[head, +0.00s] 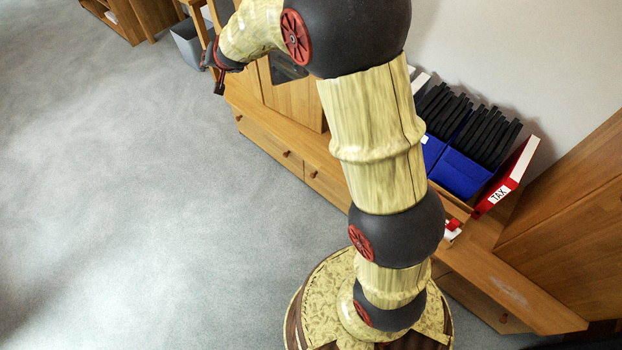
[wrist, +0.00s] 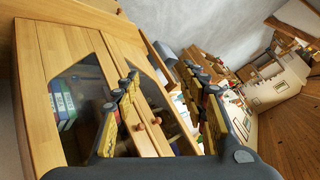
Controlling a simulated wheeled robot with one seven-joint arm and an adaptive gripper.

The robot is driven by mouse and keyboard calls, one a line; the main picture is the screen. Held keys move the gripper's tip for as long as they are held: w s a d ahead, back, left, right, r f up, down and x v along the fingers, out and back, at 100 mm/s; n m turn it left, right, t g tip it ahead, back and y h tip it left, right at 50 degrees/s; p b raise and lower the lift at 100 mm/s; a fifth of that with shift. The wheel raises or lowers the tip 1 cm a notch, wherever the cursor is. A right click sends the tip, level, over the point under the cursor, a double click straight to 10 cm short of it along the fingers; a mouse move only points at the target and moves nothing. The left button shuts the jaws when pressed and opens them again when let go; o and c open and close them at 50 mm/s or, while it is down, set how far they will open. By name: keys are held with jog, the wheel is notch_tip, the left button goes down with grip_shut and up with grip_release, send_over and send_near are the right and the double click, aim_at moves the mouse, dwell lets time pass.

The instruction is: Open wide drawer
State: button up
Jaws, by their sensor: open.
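A low wooden cabinet runs along the wall in the head view. A wide drawer front (head: 262,143) with small round knobs sits low on it and looks closed. A second drawer front (head: 330,187) with a knob (head: 313,174) is beside it, partly hidden by my arm. My gripper (head: 214,72) is at the upper left of the head view, above and apart from the drawers. In the wrist view my gripper (wrist: 161,74) has its fingers spread with nothing between them. Wooden doors with glass panes (wrist: 75,95) and two round knobs (wrist: 148,124) lie beyond the fingers.
Blue file boxes (head: 465,165) and a red TAX binder (head: 508,177) stand on the cabinet at right. A grey bin (head: 187,45) stands at the upper left. Open grey carpet (head: 120,190) fills the left side.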

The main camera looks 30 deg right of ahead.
jog(key=w+d+f+m+h, duration=0.15)
jog(key=w+f, duration=0.25)
jog(key=f, duration=0.5)
jog(key=w+d+f+m+h+b, duration=0.1)
jog(key=w+d+f+m, duration=0.15)
jog(key=f, duration=0.65)
jog(key=w+d+f+m+h, duration=0.15)
jog(key=w+f, duration=0.25)
jog(key=f, duration=0.5)
jog(key=m+g+h+b, duration=0.3)
jog(key=m+g+h, duration=0.1)
jog(key=h, duration=0.5)
send_near(311, 177)
jog(key=d, duration=0.2)
jog(key=b+x, duration=0.2)
jog(key=x, duration=0.4)
jog(key=shift+w+f, duration=0.3)
jog(key=shift+w+d+f, duration=0.1)
jog(key=shift+w+d, duration=0.2)
jog(key=shift+d, duration=0.2)
jog(key=c, duration=0.3)
